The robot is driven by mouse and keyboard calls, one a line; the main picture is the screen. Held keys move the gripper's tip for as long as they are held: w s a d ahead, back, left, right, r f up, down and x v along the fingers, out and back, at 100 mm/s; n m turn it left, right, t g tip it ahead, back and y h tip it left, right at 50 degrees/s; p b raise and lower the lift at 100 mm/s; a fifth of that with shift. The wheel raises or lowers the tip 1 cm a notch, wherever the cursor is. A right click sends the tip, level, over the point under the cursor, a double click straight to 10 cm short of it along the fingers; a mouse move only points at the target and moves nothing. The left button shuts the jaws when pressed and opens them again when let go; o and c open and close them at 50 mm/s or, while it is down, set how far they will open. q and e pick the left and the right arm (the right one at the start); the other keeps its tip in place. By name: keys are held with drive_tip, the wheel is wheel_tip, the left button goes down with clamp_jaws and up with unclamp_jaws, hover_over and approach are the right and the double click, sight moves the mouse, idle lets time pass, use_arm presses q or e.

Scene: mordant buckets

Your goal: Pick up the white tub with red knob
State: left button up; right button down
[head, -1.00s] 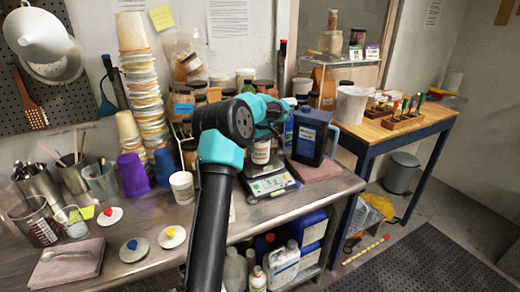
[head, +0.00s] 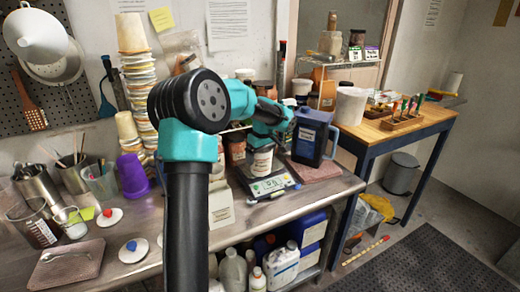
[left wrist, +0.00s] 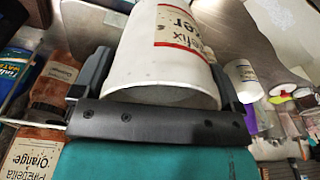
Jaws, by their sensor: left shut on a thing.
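A white tub with a red-edged label (left wrist: 165,55) is between the two fingers of my left gripper (left wrist: 160,88) in the left wrist view. My left gripper is shut on it. In the head view the tub (head: 262,161) shows below my gripper (head: 264,143), over the scale (head: 267,186). I cannot tell whether it touches the scale's plate. No knob shows on this tub. A white lid with a red knob (head: 109,218) lies on the left part of the bench. My right gripper is not in view.
A dark blue jug (head: 310,138) stands close right of the scale. Jars and tall cup stacks (head: 135,60) line the back. A lid with a blue knob (head: 133,250) lies front left. My left arm hides the bench's middle.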

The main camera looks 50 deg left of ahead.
sight(261, 159)
use_arm(q)
drive_tip(key=shift+s+d+r, duration=0.2)
drive_tip(key=shift+s+d, duration=1.25)
drive_tip(key=shift+d, duration=0.15)
drive_tip(key=shift+a, duration=0.1)
